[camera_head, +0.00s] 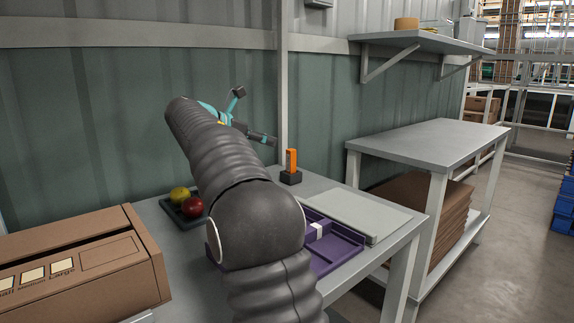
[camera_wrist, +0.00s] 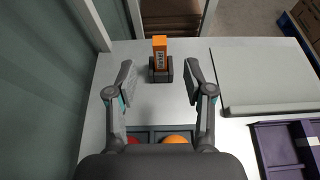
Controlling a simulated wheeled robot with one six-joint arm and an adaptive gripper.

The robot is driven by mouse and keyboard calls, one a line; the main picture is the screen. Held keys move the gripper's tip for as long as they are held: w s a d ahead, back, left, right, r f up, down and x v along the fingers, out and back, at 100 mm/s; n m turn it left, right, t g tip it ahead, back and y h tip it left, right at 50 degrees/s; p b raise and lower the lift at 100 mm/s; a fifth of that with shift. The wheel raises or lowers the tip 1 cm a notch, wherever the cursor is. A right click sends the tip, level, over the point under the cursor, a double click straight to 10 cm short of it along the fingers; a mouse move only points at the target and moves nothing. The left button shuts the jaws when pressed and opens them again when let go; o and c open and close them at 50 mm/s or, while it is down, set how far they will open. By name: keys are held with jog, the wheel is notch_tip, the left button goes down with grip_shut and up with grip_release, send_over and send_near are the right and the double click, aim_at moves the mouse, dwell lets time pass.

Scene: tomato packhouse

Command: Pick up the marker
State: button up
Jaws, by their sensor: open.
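I cannot make out a thing that is surely the marker. An upright orange item (camera_head: 291,160) stands in a small black holder (camera_head: 291,177) at the back of the table; it also shows in the wrist view (camera_wrist: 159,45), with dark print on its face. I cannot tell whether it is the marker. My gripper (camera_head: 250,115) is above the table, left of the orange item in the head view. In the wrist view my gripper (camera_wrist: 160,82) is open and empty, and the holder appears between its fingertips, apart from them.
A dark tray (camera_head: 174,209) holds a yellow and a red tomato. A purple tray (camera_head: 345,252) with a white piece and a flat grey-white panel (camera_head: 360,212) lie at the right. A cardboard box (camera_head: 140,245) stands at left. The wall runs behind the table.

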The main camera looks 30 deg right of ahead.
aim_at(289, 150)
jog(key=shift+f+b+x, duration=0.2)
jog(key=shift+b+x, duration=0.1)
jog(key=shift+x, duration=2.6)
jog(key=shift+f+b+x, duration=0.25)
jog(key=shift+x, duration=2.65)
jog(key=shift+a, duration=0.2)
grip_shut()
